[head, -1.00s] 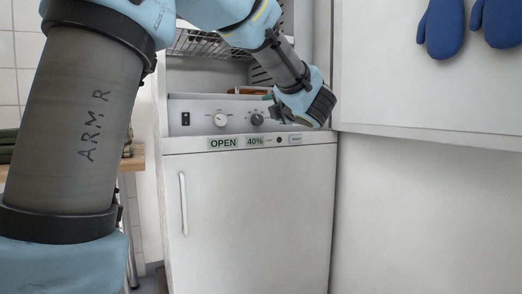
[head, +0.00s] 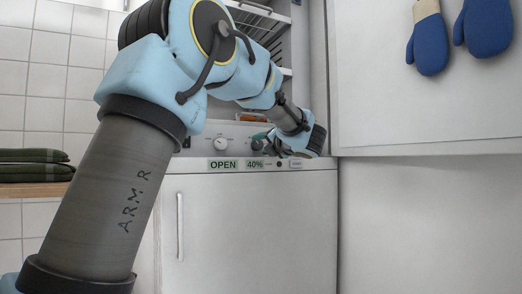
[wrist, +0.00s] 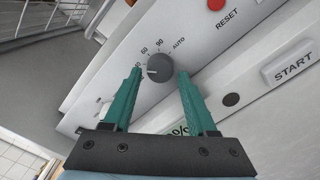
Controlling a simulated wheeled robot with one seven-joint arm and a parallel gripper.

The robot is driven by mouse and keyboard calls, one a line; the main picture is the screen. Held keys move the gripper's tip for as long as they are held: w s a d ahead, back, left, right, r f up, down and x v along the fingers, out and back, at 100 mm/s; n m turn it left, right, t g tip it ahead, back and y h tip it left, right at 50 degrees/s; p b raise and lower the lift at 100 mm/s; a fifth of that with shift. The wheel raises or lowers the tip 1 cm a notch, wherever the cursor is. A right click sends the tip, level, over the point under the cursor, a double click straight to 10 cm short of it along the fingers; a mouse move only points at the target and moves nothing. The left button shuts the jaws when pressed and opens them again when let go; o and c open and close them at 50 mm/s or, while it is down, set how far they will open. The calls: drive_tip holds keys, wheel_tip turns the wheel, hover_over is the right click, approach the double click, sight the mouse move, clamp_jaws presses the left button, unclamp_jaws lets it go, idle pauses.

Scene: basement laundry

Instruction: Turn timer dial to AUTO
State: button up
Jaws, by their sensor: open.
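The timer dial (wrist: 160,68) is a dark round knob on the pale control panel. The marks 40, 60, 90 and AUTO show around it in the wrist view. Its white pointer line points left, toward the low-number side, away from AUTO. My gripper (wrist: 160,72) is open, with one teal finger on each side of the dial. I cannot tell whether the fingers touch it. In the head view my gripper (head: 266,140) is at the right part of the panel, and the dial is mostly hidden by it.
A white knob (head: 220,144) is left of the dial. A label strip with OPEN (head: 223,165) and 40% runs below. The wrist view shows a red RESET button (wrist: 216,4) and a START label (wrist: 293,68). Blue mitts (head: 487,28) hang on the white surface at right.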

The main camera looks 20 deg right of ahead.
drive_tip(key=shift+w+a, duration=0.15)
drive_tip(key=shift+w, duration=0.65)
drive_tip(key=shift+c, duration=0.4)
clamp_jaws()
